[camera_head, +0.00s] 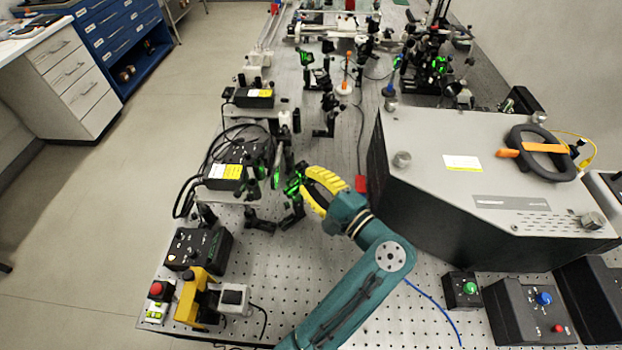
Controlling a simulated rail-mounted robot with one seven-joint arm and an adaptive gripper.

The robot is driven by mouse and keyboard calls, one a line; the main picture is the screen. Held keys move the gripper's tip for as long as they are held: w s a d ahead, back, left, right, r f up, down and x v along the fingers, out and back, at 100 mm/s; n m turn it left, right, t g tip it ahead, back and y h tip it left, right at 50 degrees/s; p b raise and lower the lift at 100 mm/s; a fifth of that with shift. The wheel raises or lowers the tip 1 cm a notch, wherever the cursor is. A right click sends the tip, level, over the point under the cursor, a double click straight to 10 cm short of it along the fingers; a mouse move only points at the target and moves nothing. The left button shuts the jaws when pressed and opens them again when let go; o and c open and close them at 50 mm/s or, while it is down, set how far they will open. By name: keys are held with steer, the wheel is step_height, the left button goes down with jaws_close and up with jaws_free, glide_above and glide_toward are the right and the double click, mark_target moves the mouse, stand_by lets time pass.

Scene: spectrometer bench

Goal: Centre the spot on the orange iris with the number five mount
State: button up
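My gripper (305,188) has yellow fingers and is at the centre-left of the bench, pointing left. Its fingertips are at a small black optical mount (293,184) lit green, just left of them. A gap shows between the fingers, but I cannot tell whether the tips grip a knob or only stand beside it. No mount number is legible, so I cannot tell which is number five. A slim post with an orange top and an orange-and-white base (345,87) stands farther back; it may be the orange iris. No spot can be made out on it.
A large grey instrument box (440,185) fills the right of the bench. Black control boxes (242,160) with cables stand left of my gripper. Other green-lit mounts (307,57) stand farther back. A blue-based post (389,90) is right of the orange one.

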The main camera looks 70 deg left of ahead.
jaws_close()
steer(key=n+b, duration=0.1)
steer(key=n, duration=0.2)
steer(key=shift+f+n, duration=0.1)
steer(key=shift+n, duration=0.5)
steer(key=o, duration=0.6)
jaws_free()
